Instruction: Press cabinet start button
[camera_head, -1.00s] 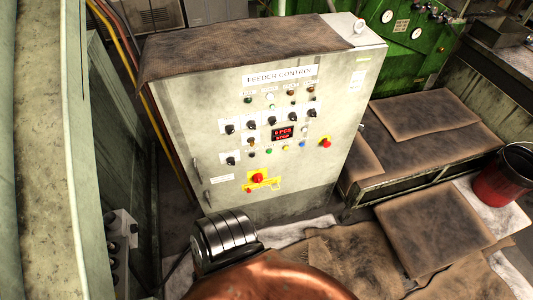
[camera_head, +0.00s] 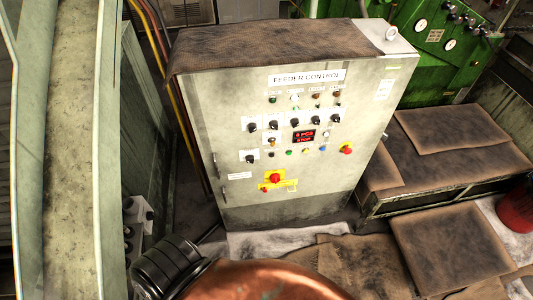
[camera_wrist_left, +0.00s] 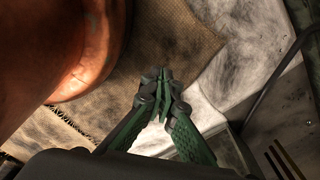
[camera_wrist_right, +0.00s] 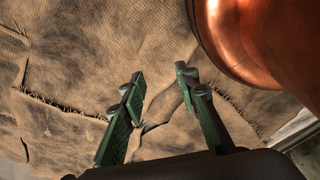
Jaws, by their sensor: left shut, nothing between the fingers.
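The grey cabinet (camera_head: 230,118) labelled "FEEDER CONTROL" stands upright in the middle of the head view. Its front has a small green button (camera_head: 289,153) below a red-lit display (camera_head: 303,136), in a row with other small buttons. Which button is the start button I cannot read. A red knob on yellow (camera_head: 275,178) sits lower, and a red mushroom button (camera_head: 346,149) is at the right. My left gripper (camera_wrist_left: 165,76) is shut and empty over the floor cloths. My right gripper (camera_wrist_right: 162,75) is open and empty over brown cloth. Neither gripper shows in the head view.
Brown cloths (camera_head: 343,267) cover the floor before the cabinet. A low cloth-covered platform (camera_head: 398,195) and a red bucket (camera_head: 516,212) are at the right. A pale upright panel (camera_head: 60,150) stands at the left, with a green machine (camera_head: 436,62) behind.

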